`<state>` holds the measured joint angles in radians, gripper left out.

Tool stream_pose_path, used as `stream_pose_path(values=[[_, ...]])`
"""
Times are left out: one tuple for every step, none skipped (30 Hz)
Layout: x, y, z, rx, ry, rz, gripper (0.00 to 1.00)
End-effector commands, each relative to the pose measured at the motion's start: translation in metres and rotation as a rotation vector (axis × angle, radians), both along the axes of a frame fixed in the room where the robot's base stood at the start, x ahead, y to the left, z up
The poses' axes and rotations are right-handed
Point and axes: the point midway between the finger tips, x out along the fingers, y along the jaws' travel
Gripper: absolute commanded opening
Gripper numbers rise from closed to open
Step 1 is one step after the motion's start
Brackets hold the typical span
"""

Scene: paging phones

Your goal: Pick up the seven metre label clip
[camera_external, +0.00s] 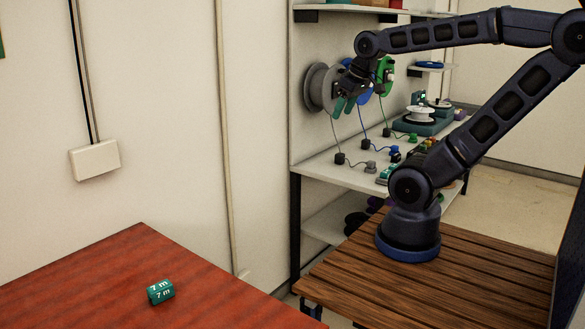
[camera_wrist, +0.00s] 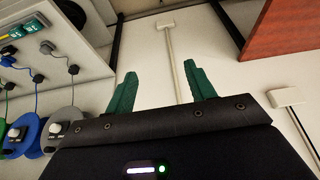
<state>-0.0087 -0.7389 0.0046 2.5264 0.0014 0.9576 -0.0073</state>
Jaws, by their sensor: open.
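The seven metre label clip (camera_external: 160,292) is a small teal block marked "7 m" in white. It lies on the red wooden table (camera_external: 95,266) at the lower left of the external view. My gripper (camera_external: 344,103) is up by the shelf, in front of the spools, far from the clip. In the wrist view its two green fingers (camera_wrist: 162,88) are spread apart with nothing between them. The clip does not show in the wrist view; only part of the red table (camera_wrist: 278,27) shows there.
A grey spool (camera_external: 319,88) and blue and green spools are mounted at the shelf unit beside my gripper. Small connectors on wires stand on the white shelf (camera_external: 325,171). A white wall box (camera_external: 95,160) is above the red table. The table around the clip is clear.

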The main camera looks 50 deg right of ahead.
Motion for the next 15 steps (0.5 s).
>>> stream_pose_path(values=[[0.007, 0.004, 0.002, -0.003, 0.007, 0.019, 0.55], [0.012, 0.007, 0.003, -0.006, 0.012, 0.033, 0.55], [0.019, 0.011, 0.005, -0.009, 0.019, 0.055, 0.55], [0.025, 0.016, 0.007, -0.013, 0.024, 0.073, 0.55], [0.032, 0.020, 0.008, -0.017, 0.031, 0.093, 0.55], [0.041, 0.027, 0.010, -0.021, 0.038, 0.121, 0.55], [0.048, 0.032, 0.012, -0.026, 0.044, 0.143, 0.55], [0.055, 0.038, 0.013, -0.030, 0.051, 0.164, 0.55], [0.065, 0.046, 0.014, -0.035, 0.057, 0.192, 0.55], [0.071, 0.052, 0.015, -0.039, 0.063, 0.212, 0.55], [0.078, 0.058, 0.016, -0.043, 0.068, 0.234, 0.55], [0.087, 0.067, 0.016, -0.049, 0.076, 0.263, 0.55], [0.094, 0.074, 0.016, -0.053, 0.080, 0.284, 0.55], [0.100, 0.081, 0.016, -0.057, 0.086, 0.304, 0.55], [0.109, 0.091, 0.016, -0.062, 0.094, 0.332, 0.55]])
